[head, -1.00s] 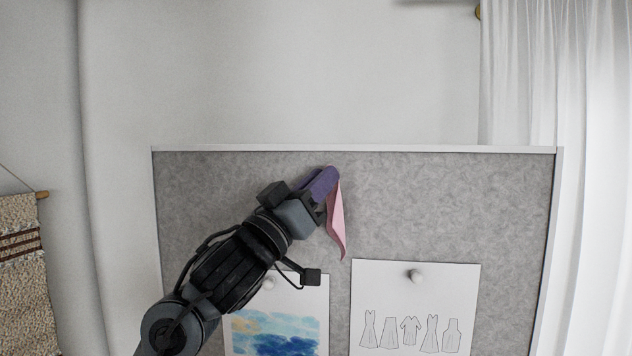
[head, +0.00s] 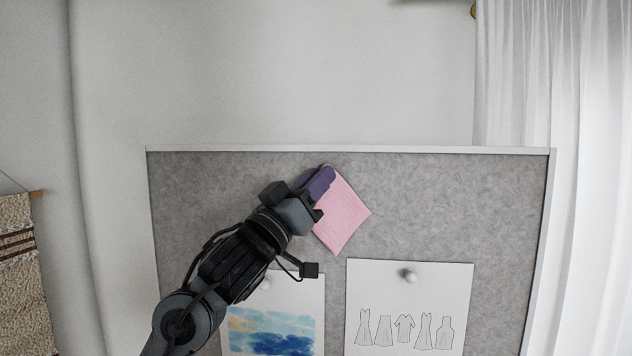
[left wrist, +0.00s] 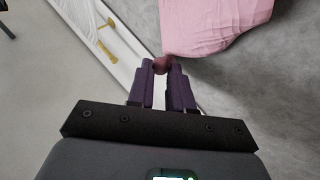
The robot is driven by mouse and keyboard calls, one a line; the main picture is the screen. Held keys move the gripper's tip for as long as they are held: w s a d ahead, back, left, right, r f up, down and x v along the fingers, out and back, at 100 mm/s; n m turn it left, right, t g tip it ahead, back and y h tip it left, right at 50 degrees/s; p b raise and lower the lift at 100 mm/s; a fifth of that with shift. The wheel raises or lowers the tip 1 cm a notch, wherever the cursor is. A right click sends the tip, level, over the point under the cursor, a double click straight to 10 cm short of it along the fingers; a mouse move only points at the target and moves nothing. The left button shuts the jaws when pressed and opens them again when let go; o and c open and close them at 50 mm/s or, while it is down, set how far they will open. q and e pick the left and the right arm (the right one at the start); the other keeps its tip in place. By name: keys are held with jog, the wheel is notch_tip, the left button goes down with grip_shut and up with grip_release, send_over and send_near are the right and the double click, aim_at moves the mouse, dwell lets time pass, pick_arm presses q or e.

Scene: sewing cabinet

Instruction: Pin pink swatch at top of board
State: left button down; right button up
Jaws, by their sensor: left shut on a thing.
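The pink swatch (head: 343,214) lies spread, one corner up, against the upper middle of the grey board (head: 450,200). Its top corner is at my left gripper (head: 322,180); it also fills the top of the left wrist view (left wrist: 205,25). My left gripper's purple fingers are shut on a small dark red round pin head (left wrist: 160,65) at the swatch's corner. The fingers partly hide the pin and corner, so I cannot tell how deep the pin sits. My right gripper is not in view.
Below the swatch, a watercolour sheet (head: 272,330) and a sheet of clothing drawings (head: 410,310) hang on the board. The board's top edge (head: 350,150) is just above. A white curtain (head: 570,100) hangs at the right.

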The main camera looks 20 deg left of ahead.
pick_arm(q)
jog(key=shift+w, duration=0.3)
dwell(0.5)
jog(key=c, duration=0.9)
grip_release()
jog(key=shift+c, duration=0.2)
jog(key=shift+a, duration=0.1)
